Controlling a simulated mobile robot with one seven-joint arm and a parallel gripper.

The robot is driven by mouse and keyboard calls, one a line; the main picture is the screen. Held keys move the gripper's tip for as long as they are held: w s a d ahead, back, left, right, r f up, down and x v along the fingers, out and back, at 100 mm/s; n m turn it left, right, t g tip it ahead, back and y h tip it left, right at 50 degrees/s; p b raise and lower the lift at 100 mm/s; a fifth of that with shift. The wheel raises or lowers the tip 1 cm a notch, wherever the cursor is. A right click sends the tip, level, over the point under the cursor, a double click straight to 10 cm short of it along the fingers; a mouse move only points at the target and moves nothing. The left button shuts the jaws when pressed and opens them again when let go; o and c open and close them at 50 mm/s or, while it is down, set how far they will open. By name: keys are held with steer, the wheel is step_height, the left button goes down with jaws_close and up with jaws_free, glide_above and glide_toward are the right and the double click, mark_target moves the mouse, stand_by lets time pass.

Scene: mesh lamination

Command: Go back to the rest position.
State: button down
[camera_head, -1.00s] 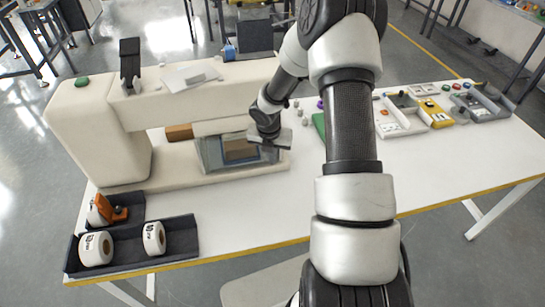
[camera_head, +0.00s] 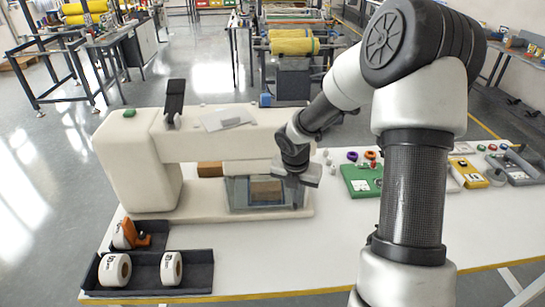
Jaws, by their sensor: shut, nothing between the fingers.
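My gripper (camera_head: 299,174) is at the right end of the cream machine (camera_head: 140,165), just above and to the right of the clear-sided box on the machine's base. It is shut with nothing held; its fingertips are small and hard to make out.
Dark trays (camera_head: 205,282) with white rolls (camera_head: 115,269) stand at the front left. A green board (camera_head: 352,183) and a yellow device (camera_head: 470,173) lie on the right of the white table (camera_head: 290,262). The table's front middle is clear. Yellow rolls (camera_head: 293,46) are on a stand behind.

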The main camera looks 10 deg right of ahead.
steer(key=s+a+r+m+t+h, duration=0.1)
steer(key=s+a+r+m, duration=0.25)
steer(key=r+m, duration=0.5)
steer(key=s+a+r+m+t, duration=0.15)
steer(key=s+r+m, duration=0.35)
steer(key=r, duration=0.6)
steer(key=s+a+r+m+y, duration=0.1)
steer(key=s+r+m, duration=0.2)
steer(key=s+m, duration=0.5)
steer(key=s+a+r+m+y, duration=0.1)
steer(key=s+r+m, duration=0.2)
steer(key=s+m, duration=0.5)
steer(key=shift+s+t+y, duration=0.25)
steer(key=shift+t+y, duration=0.05)
steer(key=shift+t, duration=0.05)
